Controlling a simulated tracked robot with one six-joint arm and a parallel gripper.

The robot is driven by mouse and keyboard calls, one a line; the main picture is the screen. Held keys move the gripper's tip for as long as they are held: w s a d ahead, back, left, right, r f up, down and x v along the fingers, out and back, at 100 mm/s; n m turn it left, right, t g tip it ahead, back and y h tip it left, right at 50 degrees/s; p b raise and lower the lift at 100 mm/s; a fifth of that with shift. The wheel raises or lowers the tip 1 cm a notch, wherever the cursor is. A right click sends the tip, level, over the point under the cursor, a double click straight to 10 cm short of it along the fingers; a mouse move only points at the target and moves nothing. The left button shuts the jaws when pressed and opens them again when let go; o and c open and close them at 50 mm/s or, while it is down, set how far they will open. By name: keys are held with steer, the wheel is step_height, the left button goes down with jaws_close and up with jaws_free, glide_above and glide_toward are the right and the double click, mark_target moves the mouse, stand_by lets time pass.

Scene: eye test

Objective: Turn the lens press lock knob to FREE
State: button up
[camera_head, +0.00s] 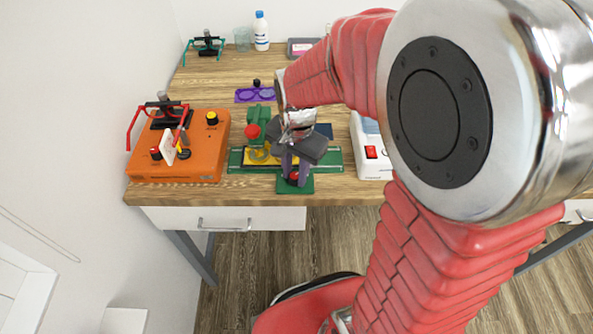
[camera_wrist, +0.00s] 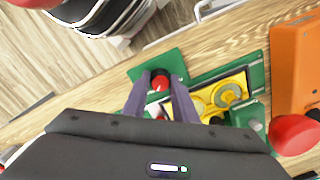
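A green fixture (camera_head: 334,158) with a yellow middle part (camera_head: 257,156) lies near the table's front edge; I take it to be the lens press. A red knob (camera_head: 293,175) sits on its front tab, and it also shows in the wrist view (camera_wrist: 160,83). My gripper (camera_head: 296,170) points down at this knob with its two purple-grey fingers apart, one on each side of it. In the wrist view my gripper (camera_wrist: 160,88) frames the knob; I cannot tell whether the fingers touch it. I cannot read any FREE mark or the knob's setting.
A red-topped green post (camera_head: 253,133) rises behind the yellow part. Purple goggle-shaped piece (camera_head: 255,94), bottle (camera_head: 261,32) and glass (camera_head: 242,39) are farther back.

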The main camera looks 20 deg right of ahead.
steer(key=c, duration=0.4)
steer(key=shift+d, duration=0.15)
steer(key=shift+c, duration=0.3)
steer(key=shift+n, duration=0.3)
steer(key=n, duration=0.7)
steer(key=shift+n, duration=0.3)
steer(key=n, duration=0.4)
steer(key=shift+n+g, duration=0.3)
steer(key=n, duration=0.4)
steer(key=shift+n, duration=0.4)
steer(key=shift+f, duration=0.1)
